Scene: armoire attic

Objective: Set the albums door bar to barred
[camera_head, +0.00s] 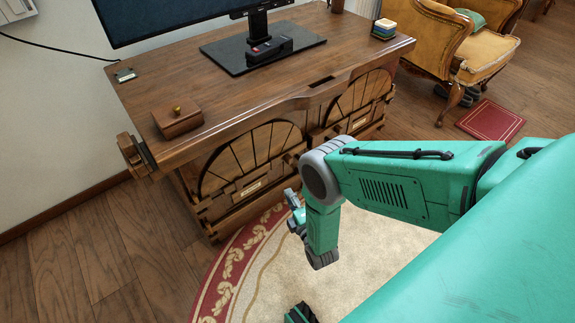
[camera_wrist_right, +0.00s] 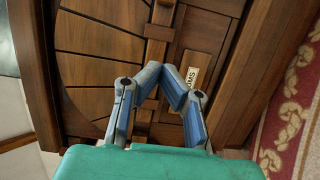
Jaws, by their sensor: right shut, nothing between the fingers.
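The wooden desk front has two doors with fan-shaped slats, the nearer left door (camera_head: 250,160) and the farther right door (camera_head: 355,100). A small label plate (camera_head: 253,186) is on the left door. In the right wrist view a label plate (camera_wrist_right: 188,76) shows sideways and partly hidden, too little to read in full. A wooden bar (camera_wrist_right: 157,48) crosses the door there, beside the label. My right gripper (camera_head: 292,205) is low in front of the left door. In the wrist view its fingers (camera_wrist_right: 167,66) are shut and empty, over the bar and label area. My left gripper is not in view.
The desk top (camera_head: 225,105) carries a small wooden box (camera_head: 178,122), a monitor stand (camera_head: 262,52) and stacked coasters (camera_head: 384,28). A patterned rug (camera_head: 240,265) lies below. A yellow armchair (camera_head: 475,50) stands at the back right. Bare floor is open at left.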

